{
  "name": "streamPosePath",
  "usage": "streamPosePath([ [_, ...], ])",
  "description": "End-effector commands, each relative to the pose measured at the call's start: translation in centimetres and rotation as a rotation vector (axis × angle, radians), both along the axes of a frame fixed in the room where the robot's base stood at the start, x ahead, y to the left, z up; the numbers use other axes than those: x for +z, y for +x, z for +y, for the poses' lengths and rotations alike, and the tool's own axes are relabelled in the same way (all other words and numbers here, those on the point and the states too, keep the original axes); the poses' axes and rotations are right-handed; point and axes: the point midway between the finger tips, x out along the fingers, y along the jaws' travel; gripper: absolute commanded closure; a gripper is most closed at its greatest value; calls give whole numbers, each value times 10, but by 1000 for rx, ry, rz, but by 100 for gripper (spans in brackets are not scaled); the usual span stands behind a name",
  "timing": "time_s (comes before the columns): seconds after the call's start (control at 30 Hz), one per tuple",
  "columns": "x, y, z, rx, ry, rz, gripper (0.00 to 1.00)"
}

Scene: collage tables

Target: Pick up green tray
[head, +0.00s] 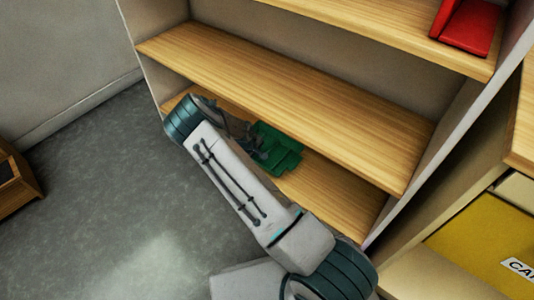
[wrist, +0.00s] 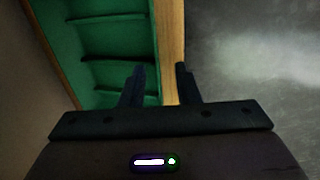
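The green tray (head: 277,149) lies on the lowest wooden shelf in the head view, partly hidden behind my arm. In the wrist view the green tray (wrist: 100,45) fills the upper left, with raised ridges or dividers across it. My gripper (wrist: 160,72) shows two dark fingers set apart. The left finger overlaps the tray's right part in the picture, and the right finger lies past the shelf's front edge over the floor. Whether either finger touches the tray I cannot tell. In the head view my gripper (head: 254,138) is beside the tray, mostly hidden by my arm.
The lowest shelf (head: 335,188) is bare to the right of the tray. The middle shelf (head: 290,95) is empty and hangs above it. A red object (head: 468,28) sits on the upper shelf. A yellow panel (head: 485,250) is at the lower right. Open grey floor (head: 80,210) lies left.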

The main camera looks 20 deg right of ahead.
Motion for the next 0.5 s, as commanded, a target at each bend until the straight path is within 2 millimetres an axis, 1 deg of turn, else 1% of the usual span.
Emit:
streamPosePath([
  [0.03,-11,1,-2,-2,0,0,71],
  [0.1,-17,3,-3,0,0,0,71],
  [0.27,-25,5,-3,2,1,0,71],
  [0.5,-54,16,-12,6,-1,0,71],
])
